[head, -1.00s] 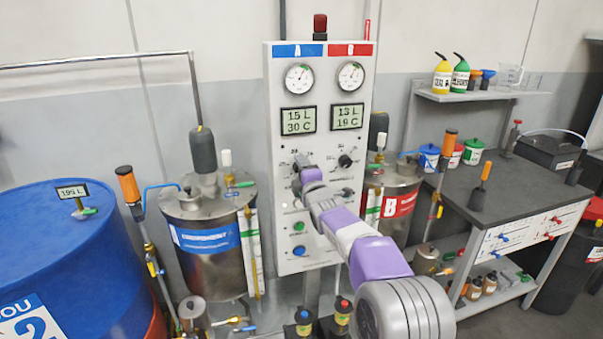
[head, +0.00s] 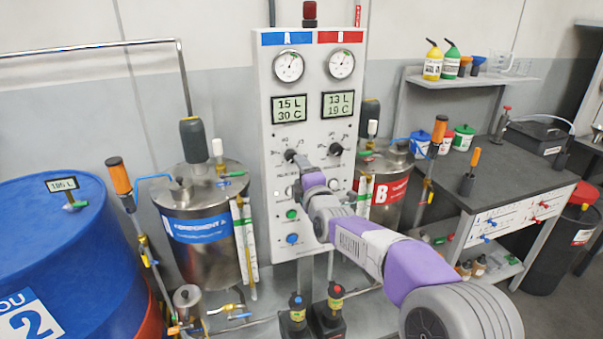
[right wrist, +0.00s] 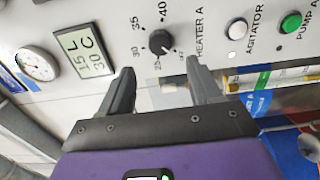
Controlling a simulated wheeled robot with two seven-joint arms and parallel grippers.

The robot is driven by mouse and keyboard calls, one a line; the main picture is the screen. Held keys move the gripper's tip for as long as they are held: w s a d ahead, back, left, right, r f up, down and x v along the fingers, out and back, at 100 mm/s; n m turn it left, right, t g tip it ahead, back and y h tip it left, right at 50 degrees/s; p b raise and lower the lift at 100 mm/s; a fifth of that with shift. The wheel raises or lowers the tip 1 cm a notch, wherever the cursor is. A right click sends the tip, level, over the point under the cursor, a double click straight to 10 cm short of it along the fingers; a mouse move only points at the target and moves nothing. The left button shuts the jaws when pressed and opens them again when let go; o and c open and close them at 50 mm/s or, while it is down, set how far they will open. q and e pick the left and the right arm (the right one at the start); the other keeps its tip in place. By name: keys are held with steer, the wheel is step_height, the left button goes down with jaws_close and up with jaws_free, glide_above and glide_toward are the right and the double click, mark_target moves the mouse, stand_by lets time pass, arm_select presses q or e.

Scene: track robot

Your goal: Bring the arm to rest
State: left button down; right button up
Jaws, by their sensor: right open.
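My right arm reaches from the lower right toward the grey control panel (head: 267,200). My right gripper (head: 300,163) is in front of the panel's left half, just beside the black heater A knob (head: 290,155). In the right wrist view the gripper (right wrist: 160,72) is open, with nothing between its fingers. The heater A knob (right wrist: 160,42) lies ahead of the fingertips, clear of them, its dial marked from 25 to 40. My left gripper is not in view.
A blue drum (head: 90,250) is at the left. A dark-topped workbench (head: 510,185) is at the right.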

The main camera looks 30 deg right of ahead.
stand_by(0.4)
steer(key=w+a+f+m+g+y+p, duration=0.15)
steer(key=a+f, duration=0.25)
steer(key=f, duration=0.6)
steer(key=s+a+f+m+g+y, duration=0.1)
steer(key=a+f+m+g, duration=0.2)
steer(key=f, duration=0.6)
steer(key=s+a+f+m+g+y+p, duration=0.1)
steer(key=s+a+f+m+g, duration=0.2)
steer(key=f, duration=0.6)
steer(key=s+a+f+m+g, duration=0.15)
steer(key=s+a+f, duration=0.25)
steer(key=f, duration=0.4)
steer(key=s+a+f+m+g+y, duration=0.1)
steer(key=s+a+f+m+g, duration=0.1)
steer(key=s, duration=0.6)
steer(key=s+a+f+m+g+y+p, duration=0.1)
steer(key=s+a+f+m+g+y, duration=0.1)
steer(key=s+a+f, duration=0.5)
steer(key=s+a+f+m+g+y+p, duration=0.1)
steer(key=s+a+f+m+g, duration=0.3)
steer(key=s, duration=0.6)
step_height(320, 180, down, 2)
steer(key=shift+a+f+m+y, duration=0.1)
steer(key=shift+a+m+y, duration=0.25)
steer(key=shift+a+m, duration=0.2)
steer(key=shift+d, duration=0.1)
